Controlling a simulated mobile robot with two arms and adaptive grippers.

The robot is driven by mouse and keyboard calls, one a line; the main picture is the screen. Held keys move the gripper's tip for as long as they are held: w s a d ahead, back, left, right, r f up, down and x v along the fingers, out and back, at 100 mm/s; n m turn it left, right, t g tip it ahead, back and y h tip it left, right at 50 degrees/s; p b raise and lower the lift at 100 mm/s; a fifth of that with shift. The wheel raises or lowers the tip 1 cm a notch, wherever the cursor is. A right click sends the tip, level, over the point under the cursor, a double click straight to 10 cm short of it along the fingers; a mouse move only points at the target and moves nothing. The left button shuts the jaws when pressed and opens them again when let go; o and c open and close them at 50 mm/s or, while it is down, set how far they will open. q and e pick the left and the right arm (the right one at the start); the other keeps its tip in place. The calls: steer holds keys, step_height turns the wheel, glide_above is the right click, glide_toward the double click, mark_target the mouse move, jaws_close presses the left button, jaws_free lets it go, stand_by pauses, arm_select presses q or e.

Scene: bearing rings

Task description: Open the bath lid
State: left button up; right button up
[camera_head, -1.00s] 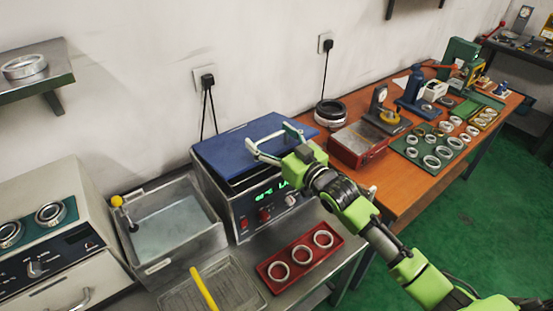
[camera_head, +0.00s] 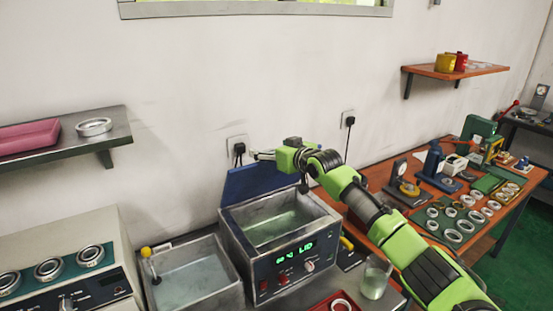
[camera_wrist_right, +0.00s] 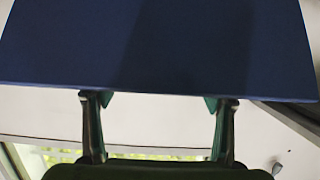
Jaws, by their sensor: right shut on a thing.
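The blue bath lid (camera_head: 258,180) stands steeply raised at the back of the metal bath (camera_head: 283,222), whose basin shows open with greenish liquid inside. My right gripper (camera_head: 262,155) is at the raised lid's top edge and is shut on the lid; its fingertips are small in the head view. In the right wrist view, the lid (camera_wrist_right: 155,45) fills the upper part, and the two fingers of my right gripper (camera_wrist_right: 158,102) reach its edge, set well apart. The exact contact is hidden. My left gripper is not in view.
A second basin (camera_head: 195,278) with a yellow-knobbed tool stands left of the bath. A glass of liquid (camera_head: 375,277) and a red tray (camera_head: 335,303) are in front at the right. The wall is close behind the lid. A shelf (camera_head: 65,145) hangs at left.

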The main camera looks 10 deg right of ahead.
steer(key=shift+w+a+f+g+h+p, duration=0.1)
steer(key=shift+w+a+g+h+p, duration=0.1)
steer(key=shift+w+g, duration=0.35)
steer(key=shift+w+a+f+g+h+p, duration=0.15)
steer(key=shift+w+a+g, duration=0.1)
steer(key=shift+w, duration=0.45)
steer(key=o, duration=1.2)
steer(key=shift+o, duration=0.5)
steer(key=shift+d, duration=0.1)
steer(key=shift+r, duration=0.15)
steer(key=v, duration=1.2)
